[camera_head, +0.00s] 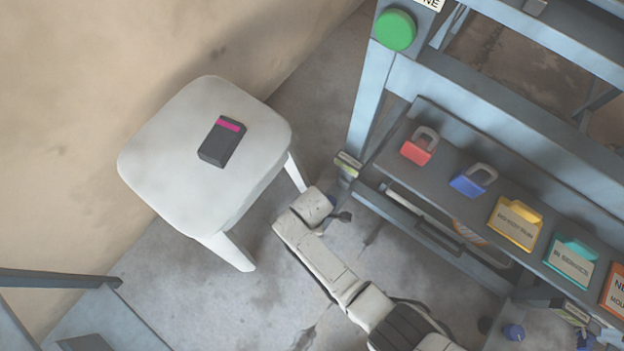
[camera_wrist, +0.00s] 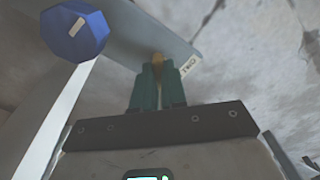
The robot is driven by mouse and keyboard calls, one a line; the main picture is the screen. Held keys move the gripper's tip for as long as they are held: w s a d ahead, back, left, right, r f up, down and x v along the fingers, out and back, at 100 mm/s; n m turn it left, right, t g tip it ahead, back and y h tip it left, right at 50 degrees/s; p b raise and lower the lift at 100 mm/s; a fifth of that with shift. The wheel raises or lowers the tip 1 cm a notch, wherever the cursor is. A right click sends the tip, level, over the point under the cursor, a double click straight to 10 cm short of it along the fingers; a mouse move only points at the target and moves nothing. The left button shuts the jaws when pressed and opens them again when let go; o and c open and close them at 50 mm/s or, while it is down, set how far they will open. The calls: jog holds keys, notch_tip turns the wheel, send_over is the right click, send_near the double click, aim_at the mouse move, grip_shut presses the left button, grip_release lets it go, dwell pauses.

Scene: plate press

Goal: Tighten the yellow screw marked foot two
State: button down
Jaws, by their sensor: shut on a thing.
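In the wrist view, the yellow-brown head of a screw (camera_wrist: 158,58) shows between the tips of my gripper (camera_wrist: 157,72). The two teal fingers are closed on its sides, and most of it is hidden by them. In the head view my arm reaches to the lower left corner of the press, and the screw cannot be made out there.
In the wrist view, a blue faceted knob (camera_wrist: 75,31) stands left of my fingers. In the head view, a white stool (camera_head: 160,150) bearing a dark box (camera_head: 222,142) stands left of my arm. A shelf holds a red padlock (camera_head: 419,147), a blue padlock (camera_head: 472,180) and signs.

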jog(key=m+p, duration=0.1)
jog(key=m, duration=0.3)
jog(key=shift+m, duration=0.3)
jog(key=m, duration=0.4)
jog(key=shift+m, duration=0.3)
jog(key=c, duration=1.2)
grip_release()
notch_tip(320, 180, up, 11)
jog(key=p, duration=0.7)
jog(key=shift+f, duration=0.15)
